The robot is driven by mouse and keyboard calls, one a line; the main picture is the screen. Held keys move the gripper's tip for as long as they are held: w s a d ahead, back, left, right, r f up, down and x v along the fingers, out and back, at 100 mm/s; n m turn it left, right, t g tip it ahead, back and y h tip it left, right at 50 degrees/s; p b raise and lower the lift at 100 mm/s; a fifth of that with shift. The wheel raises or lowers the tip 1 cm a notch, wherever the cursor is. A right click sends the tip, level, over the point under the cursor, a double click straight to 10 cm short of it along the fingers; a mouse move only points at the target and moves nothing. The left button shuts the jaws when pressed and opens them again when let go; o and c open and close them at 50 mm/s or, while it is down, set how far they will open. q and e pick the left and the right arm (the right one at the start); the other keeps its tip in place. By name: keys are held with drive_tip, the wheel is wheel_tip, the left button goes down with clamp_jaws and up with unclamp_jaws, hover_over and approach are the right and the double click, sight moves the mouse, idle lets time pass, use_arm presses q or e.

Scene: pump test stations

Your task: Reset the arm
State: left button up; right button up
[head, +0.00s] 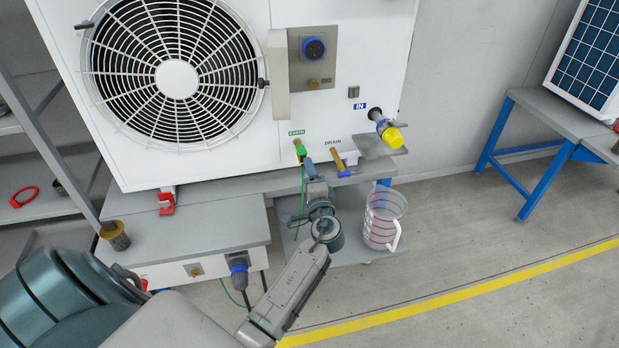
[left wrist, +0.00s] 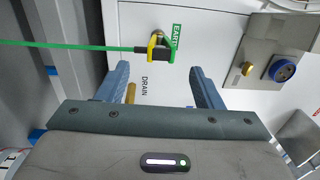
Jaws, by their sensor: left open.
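My left arm comes in from the lower left of the head view, and its left gripper (head: 322,167) is just in front of the lower edge of the white pump unit (head: 350,40). In the left wrist view the two blue-grey fingers of this gripper (left wrist: 160,76) stand wide apart with nothing held between them. Beyond the fingertips, a green and yellow earth clamp (left wrist: 157,48) sits at a brass stud under the EARTH label. A brass drain fitting (left wrist: 130,92) shows beside the left finger, partly hidden. My right gripper is in neither view.
A clear jug (head: 382,220) with red lines stands on the low shelf right of my gripper. A yellow-capped inlet (head: 390,132) juts out above it. A green cable (head: 301,205) hangs close to my gripper. The floor (head: 480,235) at right is clear around a yellow line.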

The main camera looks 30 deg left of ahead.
use_arm(q)
drive_tip(key=shift+d+r, duration=0.1)
drive_tip(key=s+d+f+n+g+h+p, duration=0.1)
drive_tip(key=s+f+g+h+p, duration=0.3)
drive_tip(key=f, duration=0.7)
drive_tip(key=s+d+f+h+b, duration=0.1)
drive_tip(key=s+d+f+h, duration=0.1)
drive_tip(key=s+f, duration=0.65)
drive_tip(key=s+d+f+n+g+h+p, duration=0.1)
drive_tip(key=s+f+h+p, duration=0.15)
drive_tip(key=f, duration=1.05)
drive_tip(key=s+d+f+n+g+h, duration=0.1)
drive_tip(key=s+f, duration=0.4)
drive_tip(key=s, duration=0.5)
drive_tip(key=s+d+f+n+g+h+p, duration=0.1)
drive_tip(key=s+f, duration=0.4)
drive_tip(key=s, duration=0.6)
drive_tip(key=s+d+f+n+g+h+p, duration=0.1)
drive_tip(key=s+f+n+g, duration=0.3)
drive_tip(key=s, duration=0.7)
drive_tip(key=shift+d+f+h, duration=0.4)
drive_tip(key=shift+d+h, duration=0.3)
drive_tip(key=shift+h, duration=0.05)
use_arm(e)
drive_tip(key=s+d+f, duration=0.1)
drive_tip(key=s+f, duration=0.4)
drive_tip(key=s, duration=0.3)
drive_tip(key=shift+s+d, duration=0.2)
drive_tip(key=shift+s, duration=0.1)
